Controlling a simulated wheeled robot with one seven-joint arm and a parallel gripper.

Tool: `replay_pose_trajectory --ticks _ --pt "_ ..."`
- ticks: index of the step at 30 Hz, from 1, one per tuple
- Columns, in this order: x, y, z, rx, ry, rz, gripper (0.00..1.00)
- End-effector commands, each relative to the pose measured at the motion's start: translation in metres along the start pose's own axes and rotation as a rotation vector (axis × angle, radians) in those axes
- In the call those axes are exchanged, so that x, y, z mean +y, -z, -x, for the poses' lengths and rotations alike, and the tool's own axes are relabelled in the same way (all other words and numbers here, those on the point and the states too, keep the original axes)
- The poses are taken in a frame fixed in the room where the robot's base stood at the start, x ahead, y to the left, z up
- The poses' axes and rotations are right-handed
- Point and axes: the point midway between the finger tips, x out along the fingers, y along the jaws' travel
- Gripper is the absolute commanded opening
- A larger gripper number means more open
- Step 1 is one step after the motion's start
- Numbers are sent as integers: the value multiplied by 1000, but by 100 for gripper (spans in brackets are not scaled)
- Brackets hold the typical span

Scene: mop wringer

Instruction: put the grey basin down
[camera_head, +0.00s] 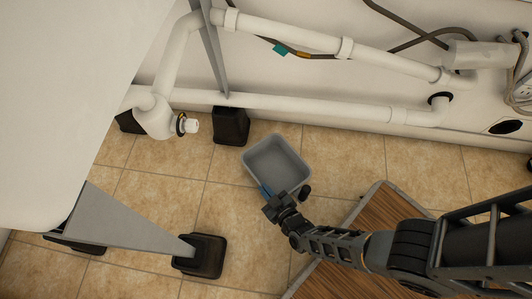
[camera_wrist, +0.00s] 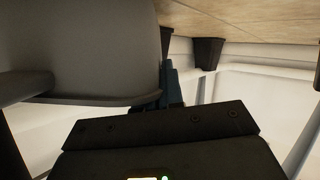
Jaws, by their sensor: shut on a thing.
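The grey basin (camera_head: 276,166) is a square open tub, seen from above in the head view, over the tiled floor between the pipes and my arm. Its inside looks empty. My gripper (camera_head: 270,194) is at the basin's near edge, shut on its rim. In the wrist view the basin's grey wall (camera_wrist: 85,45) fills the upper left, and a blue finger (camera_wrist: 172,85) of my gripper is against its side. I cannot tell whether the basin's base touches the floor.
White pipes (camera_head: 310,110) run along the wall behind the basin. A black foot (camera_head: 231,126) stands just left of it, and another (camera_head: 200,256) stands at lower left. A wooden-topped piece (camera_head: 385,207) is at right, under my arm. Tiled floor (camera_head: 345,158) is clear right of the basin.

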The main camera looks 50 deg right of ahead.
Motion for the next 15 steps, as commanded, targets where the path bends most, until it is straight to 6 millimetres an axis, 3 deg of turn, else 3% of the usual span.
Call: replay_pose_trajectory --ticks 3,13,15 --pt "-4 -15 -7 1 0 0 0" --pt "-3 -16 -7 0 -1 1 0" --pt "-3 -16 -7 0 -1 0 12"
